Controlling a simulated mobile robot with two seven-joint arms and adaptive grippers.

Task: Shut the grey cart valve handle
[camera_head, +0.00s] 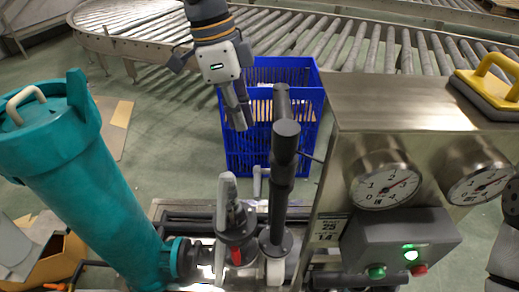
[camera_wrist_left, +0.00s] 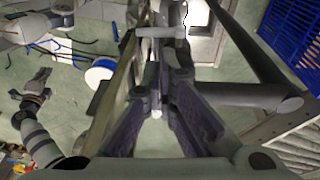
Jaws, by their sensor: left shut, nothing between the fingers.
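A light grey lever handle (camera_head: 228,197) stands nearly upright on a valve body with a red part, at the lower middle of the head view on the cart. My left gripper (camera_head: 240,118) is shut and empty. It points down in front of the blue crate, above the lever in the picture and apart from it. In the left wrist view the dark fingers of my left gripper (camera_wrist_left: 163,85) come together near the middle. A light grey bar (camera_wrist_left: 160,32) shows beyond them; I cannot tell whether it is the valve handle.
A dark grey pipe (camera_head: 284,160) rises just right of the lever. A teal canister (camera_head: 85,180) stands left, a steel box (camera_head: 390,102) with gauges right. A blue crate (camera_head: 245,152) and a roller conveyor (camera_head: 370,48) are behind. Floor (camera_head: 180,120) is open left of the crate.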

